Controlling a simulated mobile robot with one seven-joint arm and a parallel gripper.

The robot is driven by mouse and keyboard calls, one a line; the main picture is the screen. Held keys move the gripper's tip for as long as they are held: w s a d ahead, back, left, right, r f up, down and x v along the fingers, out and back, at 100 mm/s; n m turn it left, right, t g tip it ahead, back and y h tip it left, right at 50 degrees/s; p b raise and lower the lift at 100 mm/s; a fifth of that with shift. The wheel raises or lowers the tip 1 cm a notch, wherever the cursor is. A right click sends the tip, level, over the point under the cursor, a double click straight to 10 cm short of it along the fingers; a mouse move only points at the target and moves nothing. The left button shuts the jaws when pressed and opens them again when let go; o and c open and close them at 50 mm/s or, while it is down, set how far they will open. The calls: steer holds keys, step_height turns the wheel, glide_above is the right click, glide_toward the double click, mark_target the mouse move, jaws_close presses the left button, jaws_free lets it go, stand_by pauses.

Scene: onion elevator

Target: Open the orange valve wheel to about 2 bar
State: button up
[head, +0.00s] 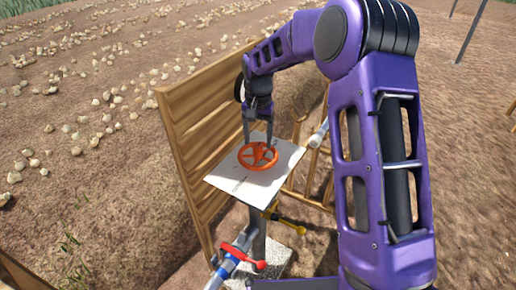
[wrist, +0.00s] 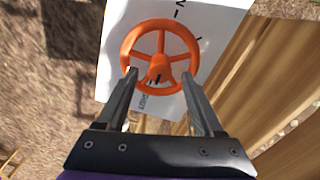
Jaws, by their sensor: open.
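The orange valve wheel (head: 258,156) is a spoked ring lying over a white plate (head: 226,176) on a post. In the wrist view the wheel (wrist: 160,28) shows a hub and several spokes, with dark marks on the white plate (wrist: 222,18) behind it. My gripper (head: 257,145) points down at the wheel from above. Its two fingers (wrist: 160,72) are apart, one at each side of the wheel's near rim, with nothing held between them. I cannot tell whether the fingertips touch the rim. No pressure reading is legible.
A wooden board wall (head: 190,125) stands close behind and left of the plate. Below the plate are a red lever handle (head: 245,257) on a pipe and a yellow handle (head: 285,219). Onions (head: 80,105) lie scattered over the soil. A concrete block (head: 277,263) sits at the post's foot.

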mark_target(258, 145)
steer(key=shift+f, duration=1.75)
jaws_close()
